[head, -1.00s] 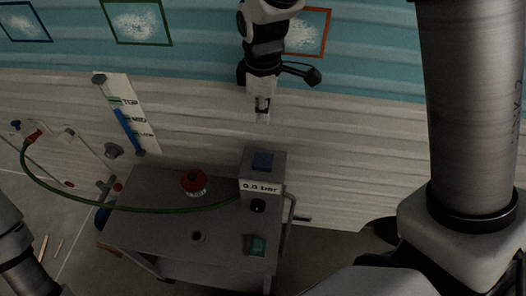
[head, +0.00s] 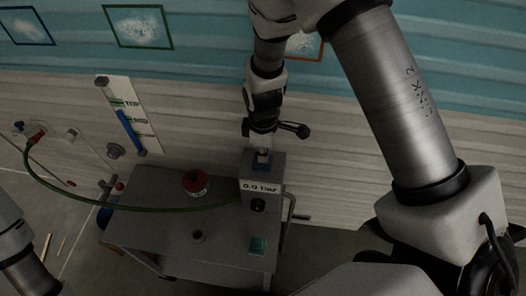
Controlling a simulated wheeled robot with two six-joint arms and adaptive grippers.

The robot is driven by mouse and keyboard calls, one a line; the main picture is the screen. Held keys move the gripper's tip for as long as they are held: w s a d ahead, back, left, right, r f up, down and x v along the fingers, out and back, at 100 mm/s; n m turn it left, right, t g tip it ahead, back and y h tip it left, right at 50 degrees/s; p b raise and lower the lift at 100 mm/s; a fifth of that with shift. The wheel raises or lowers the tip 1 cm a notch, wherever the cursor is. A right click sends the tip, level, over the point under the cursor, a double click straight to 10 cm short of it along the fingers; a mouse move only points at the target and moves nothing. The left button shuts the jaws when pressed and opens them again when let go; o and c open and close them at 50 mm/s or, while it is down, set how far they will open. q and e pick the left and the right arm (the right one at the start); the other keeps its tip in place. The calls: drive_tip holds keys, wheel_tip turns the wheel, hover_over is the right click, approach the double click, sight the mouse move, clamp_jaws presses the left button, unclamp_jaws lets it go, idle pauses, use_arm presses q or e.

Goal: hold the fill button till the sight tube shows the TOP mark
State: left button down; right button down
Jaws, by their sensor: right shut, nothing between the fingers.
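The sight tube (head: 131,130) is on a white scale board against the wall, with TOP, a middle and a lower mark. Its blue column ends between the middle and TOP marks, a little below TOP. A blue button (head: 262,167) sits on the grey box on the cart; no label shows which button is fill. My right gripper (head: 262,154) is shut and empty, pointing down right at the blue button and partly hiding it. I cannot tell whether the fingertips touch or press it. My left gripper is out of view.
The cart (head: 160,225) carries a red mushroom button (head: 195,181), a green button (head: 258,246) and the grey box (head: 252,197) with a pressure readout and a black knob. A green hose (head: 75,195) runs from the wall fittings to the box. A crank handle juts out at the right.

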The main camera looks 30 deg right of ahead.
wheel_tip(320, 180, down, 2)
drive_tip(key=shift+s+f+b, duration=0.1)
drive_tip(key=shift+s+b, duration=0.05)
drive_tip(key=shift+b, duration=0.65)
drive_tip(key=shift+s, duration=0.15)
drive_tip(key=shift+s+a+f, duration=0.1)
drive_tip(key=shift+s, duration=0.05)
idle(0.7)
